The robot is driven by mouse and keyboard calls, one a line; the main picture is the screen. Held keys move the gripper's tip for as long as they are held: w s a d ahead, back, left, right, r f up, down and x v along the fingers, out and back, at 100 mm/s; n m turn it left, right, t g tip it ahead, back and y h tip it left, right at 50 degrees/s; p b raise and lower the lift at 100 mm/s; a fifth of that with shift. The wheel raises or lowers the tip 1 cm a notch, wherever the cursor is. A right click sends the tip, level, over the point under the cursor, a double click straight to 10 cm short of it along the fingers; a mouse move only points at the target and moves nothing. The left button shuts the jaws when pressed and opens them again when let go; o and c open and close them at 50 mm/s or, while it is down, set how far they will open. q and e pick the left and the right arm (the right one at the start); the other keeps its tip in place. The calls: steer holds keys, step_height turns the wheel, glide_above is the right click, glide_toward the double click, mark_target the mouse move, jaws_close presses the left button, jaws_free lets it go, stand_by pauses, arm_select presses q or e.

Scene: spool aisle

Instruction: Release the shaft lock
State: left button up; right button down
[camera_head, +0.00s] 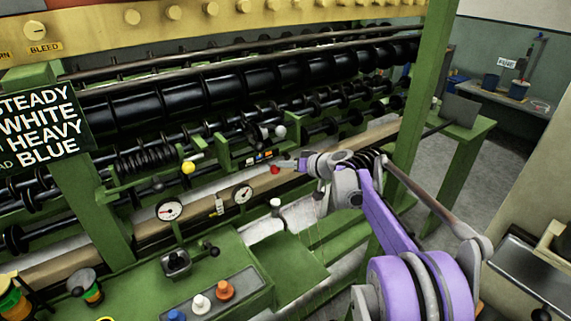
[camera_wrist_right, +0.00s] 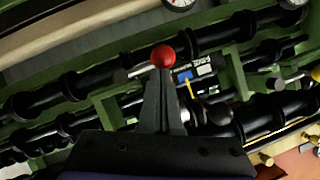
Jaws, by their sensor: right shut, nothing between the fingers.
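A red ball knob (camera_head: 275,170) shows at the machine's front rail in the head view. In the right wrist view the red knob (camera_wrist_right: 163,56) sits just past the tips of my right gripper (camera_wrist_right: 162,80). The grey fingers are closed together with nothing between them; I cannot tell whether they touch the knob. In the head view my right gripper (camera_head: 290,164) points left at the knob. No readable label marks which part is the shaft lock. My left gripper is not in view.
Black spool shafts (camera_head: 250,82) fill the green frame behind. Nearby are a white ball knob (camera_head: 280,131), a yellow knob (camera_head: 188,168), two dials (camera_head: 170,210) and a small coloured label plate (camera_wrist_right: 190,74). A green control bench (camera_head: 205,270) stands in front. A green post (camera_head: 423,90) rises at right.

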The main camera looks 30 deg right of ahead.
steer(key=shift+a+f, duration=0.1)
step_height(320, 180, down, 6)
steer(key=n+h+p, duration=0.2)
steer(key=n+h, duration=0.4)
steer(key=n, duration=0.1)
steer(key=shift+d+f+n+t, duration=0.2)
steer(key=shift+d+n+t, duration=0.1)
steer(key=shift+d+t, duration=0.1)
stand_by(0.4)
stand_by(0.4)
